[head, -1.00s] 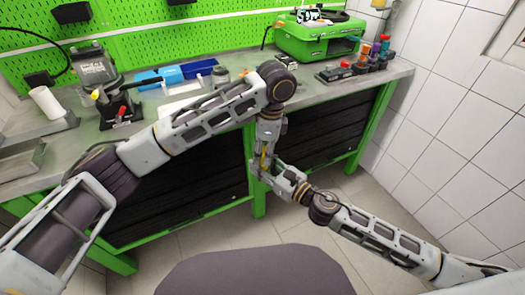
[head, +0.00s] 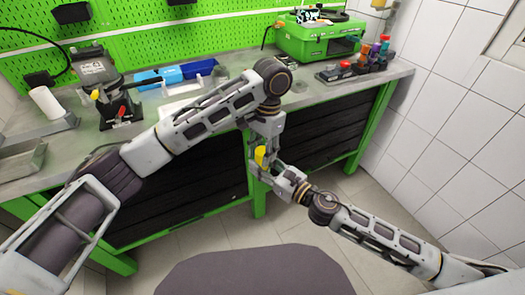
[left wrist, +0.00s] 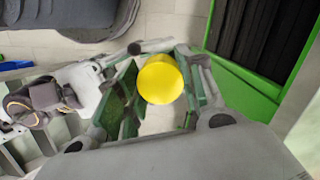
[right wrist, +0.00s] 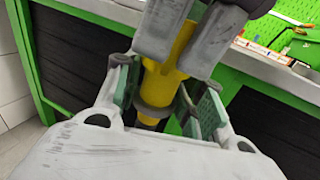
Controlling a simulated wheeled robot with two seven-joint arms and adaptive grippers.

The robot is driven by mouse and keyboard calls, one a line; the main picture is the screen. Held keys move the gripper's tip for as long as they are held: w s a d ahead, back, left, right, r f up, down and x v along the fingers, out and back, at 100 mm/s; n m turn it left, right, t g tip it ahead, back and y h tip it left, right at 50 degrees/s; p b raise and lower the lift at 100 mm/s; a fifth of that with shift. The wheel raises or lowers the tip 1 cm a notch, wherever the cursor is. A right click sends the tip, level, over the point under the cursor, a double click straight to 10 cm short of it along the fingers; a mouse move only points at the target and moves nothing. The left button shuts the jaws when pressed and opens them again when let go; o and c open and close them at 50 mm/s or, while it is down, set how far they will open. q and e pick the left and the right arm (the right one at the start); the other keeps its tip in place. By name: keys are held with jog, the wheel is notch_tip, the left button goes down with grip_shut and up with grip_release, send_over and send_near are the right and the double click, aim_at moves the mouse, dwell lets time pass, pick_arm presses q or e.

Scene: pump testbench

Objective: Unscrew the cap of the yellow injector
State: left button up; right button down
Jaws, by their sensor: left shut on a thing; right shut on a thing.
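The yellow injector (head: 261,157) is held upright in the air in front of the bench, between my two grippers. My left gripper (head: 261,150) is shut on its upper yellow part; the round yellow top (left wrist: 160,79) shows between its green pads in the left wrist view. My right gripper (head: 268,174) comes from the right and is shut on the lower part of the injector. In the right wrist view, the yellow body (right wrist: 178,50), a dark grey ring and a dark lower end show. The fingers hide parts of the body, and I cannot make out the cap's seam.
The workbench (head: 152,106) lies behind my arms. It carries a pump-like device (head: 103,85) at left, blue bins (head: 172,75), a green case (head: 318,38) and several coloured bottles (head: 374,55) at right. A green bench leg (head: 258,196) stands close behind the grippers.

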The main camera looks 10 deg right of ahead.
pick_arm(q)
jog(key=shift+n, duration=1)
jog(key=shift+r, duration=1.25)
dwell(0.3)
jog(key=shift+r, duration=1.9)
jog(key=shift+f, duration=0.1)
